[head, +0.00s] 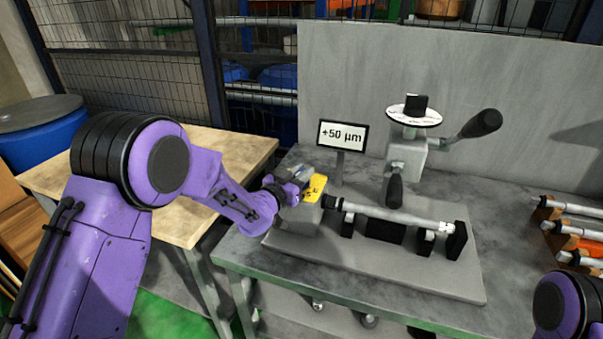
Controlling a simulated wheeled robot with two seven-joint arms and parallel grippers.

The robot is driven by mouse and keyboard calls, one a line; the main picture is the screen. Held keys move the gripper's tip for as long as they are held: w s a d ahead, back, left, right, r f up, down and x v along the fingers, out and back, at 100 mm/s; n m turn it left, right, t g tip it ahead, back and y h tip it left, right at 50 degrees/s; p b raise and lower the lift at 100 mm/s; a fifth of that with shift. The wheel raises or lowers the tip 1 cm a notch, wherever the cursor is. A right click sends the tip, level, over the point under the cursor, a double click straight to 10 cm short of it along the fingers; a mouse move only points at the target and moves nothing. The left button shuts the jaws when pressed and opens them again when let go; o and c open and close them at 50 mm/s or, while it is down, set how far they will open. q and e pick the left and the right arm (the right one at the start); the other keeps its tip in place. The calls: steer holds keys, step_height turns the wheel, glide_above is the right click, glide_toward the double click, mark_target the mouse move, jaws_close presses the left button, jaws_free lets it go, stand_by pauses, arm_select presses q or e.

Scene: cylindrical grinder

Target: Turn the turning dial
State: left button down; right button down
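The turning dial (414,118) looks to be the white marked disc with a black block-shaped knob (416,104) on top of the grinder's grey upright head. My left gripper (298,186) is to the left of and below the dial, well apart from it. It is over the grey block at the left end of the grinder, by a yellow part (315,188). Its fingers are small and partly hidden, so I cannot tell whether they are open. Only a purple part of my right arm shows at the lower right; its gripper is out of view.
A display (342,136) reading "+50 µm" stands between my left gripper and the dial. A black-handled lever (482,124) sticks out right of the dial. A metal shaft (395,213) lies across supports below. Several shafts sit in a rack (570,238) at right.

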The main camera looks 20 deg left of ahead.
arm_select(q)
steer(key=shift+n+y, duration=0.4)
steer(key=shift+y, duration=0.2)
steer(key=n+y, duration=0.1)
steer(key=y, duration=0.1)
steer(key=shift+n+t+y, duration=0.4)
steer(key=shift+n+y, duration=1.5)
steer(key=shift+y, duration=0.8)
steer(key=shift+a+y, duration=0.1)
steer(key=shift+y, duration=0.2)
steer(key=c, duration=1.1)
jaws_free()
